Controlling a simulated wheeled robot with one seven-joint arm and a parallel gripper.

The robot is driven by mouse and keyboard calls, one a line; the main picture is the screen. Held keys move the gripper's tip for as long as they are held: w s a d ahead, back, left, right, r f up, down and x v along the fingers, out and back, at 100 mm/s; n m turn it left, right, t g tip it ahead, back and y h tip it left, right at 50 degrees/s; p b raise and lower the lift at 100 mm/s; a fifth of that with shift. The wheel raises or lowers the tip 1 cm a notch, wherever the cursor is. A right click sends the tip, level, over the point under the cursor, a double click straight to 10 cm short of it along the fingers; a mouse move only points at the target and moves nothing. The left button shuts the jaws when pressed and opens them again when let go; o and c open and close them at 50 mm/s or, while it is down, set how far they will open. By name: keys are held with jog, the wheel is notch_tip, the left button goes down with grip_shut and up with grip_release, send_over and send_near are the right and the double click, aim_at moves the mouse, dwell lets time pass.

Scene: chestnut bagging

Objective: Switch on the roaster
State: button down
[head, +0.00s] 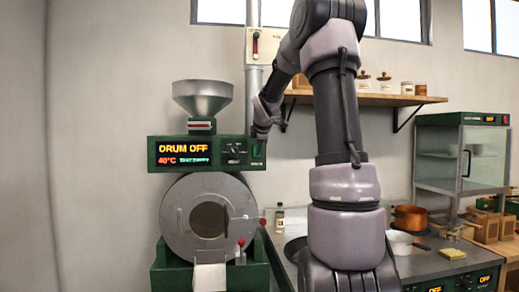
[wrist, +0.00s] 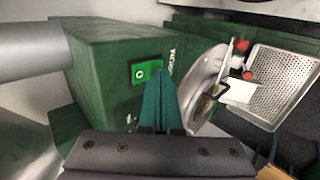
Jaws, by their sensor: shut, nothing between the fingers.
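The green roaster (head: 160,170) stands left of centre, its display (head: 183,154) reading "DRUM OFF" and 40°C. A dark knob (head: 236,149) sits right of the display. My gripper (head: 258,149) is at the right end of the roaster's control box, shut and empty. In the wrist view, the shut teal fingers (wrist: 157,82) point at the green housing (wrist: 105,65). A bright green button (wrist: 139,73) with a white mark sits on a dark plate just left of the fingertips. Whether the fingers touch the housing cannot be told.
A metal hopper (head: 202,97) tops the roaster and a round drum door (head: 207,218) is below. A perforated tray (wrist: 275,85) shows in the wrist view. A counter with a copper pot (head: 410,217) and a glass cabinet (head: 462,155) are at right.

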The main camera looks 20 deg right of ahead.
jog(key=shift+w, duration=0.1)
jog(key=shift+w, duration=0.15)
dwell(0.3)
jog(key=shift+w+d+r, duration=0.1)
jog(key=shift+r, duration=0.8)
